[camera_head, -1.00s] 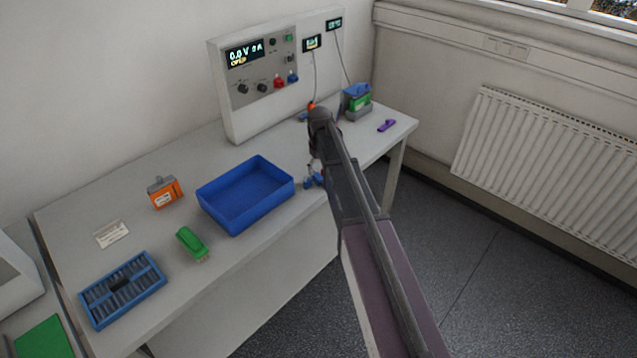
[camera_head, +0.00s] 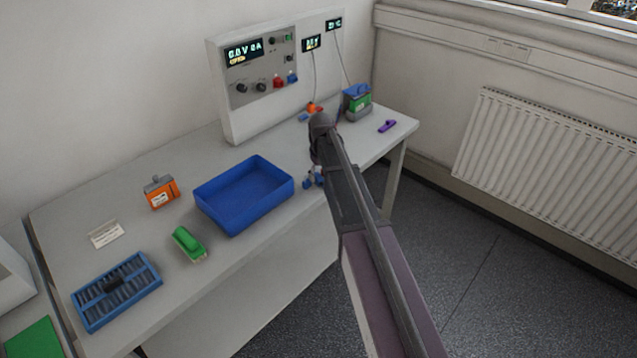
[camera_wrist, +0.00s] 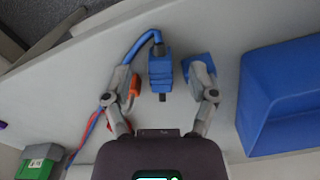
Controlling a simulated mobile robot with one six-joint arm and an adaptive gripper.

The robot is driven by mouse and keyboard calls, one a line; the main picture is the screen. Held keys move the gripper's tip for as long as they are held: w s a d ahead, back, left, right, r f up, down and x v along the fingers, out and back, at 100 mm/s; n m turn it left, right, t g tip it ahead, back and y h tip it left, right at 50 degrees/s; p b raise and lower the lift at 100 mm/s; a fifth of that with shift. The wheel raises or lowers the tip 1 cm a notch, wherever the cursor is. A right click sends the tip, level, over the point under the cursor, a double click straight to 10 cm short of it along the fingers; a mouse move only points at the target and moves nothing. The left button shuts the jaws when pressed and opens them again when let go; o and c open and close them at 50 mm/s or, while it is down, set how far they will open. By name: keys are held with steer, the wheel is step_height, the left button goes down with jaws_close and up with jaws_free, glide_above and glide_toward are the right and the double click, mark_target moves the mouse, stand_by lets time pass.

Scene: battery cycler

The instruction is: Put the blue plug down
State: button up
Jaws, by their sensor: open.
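The blue plug (camera_wrist: 160,72) shows in the wrist view between the two fingers of my gripper (camera_wrist: 162,84). The fingers are open, with a visible gap on both sides of the plug. A blue cable (camera_wrist: 134,48) leaves its top and bends left. A second small blue piece (camera_wrist: 196,66) is beside and partly behind the right finger. An orange piece (camera_wrist: 135,86) shows by the left finger. In the head view, small blue pieces (camera_head: 308,183) show near the table's front edge beside my arm; my arm hides most of that spot and the fingertips.
A blue tray (camera_head: 215,217) stands left of my arm; its side also shows in the wrist view (camera_wrist: 250,90). The cycler panel (camera_head: 240,110) stands behind. A green battery in a holder (camera_head: 356,103) and a purple piece (camera_head: 387,126) lie to the right.

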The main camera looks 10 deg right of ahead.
steer(key=shift+f+b, duration=1)
steer(key=shift+f, duration=0.3)
jaws_close()
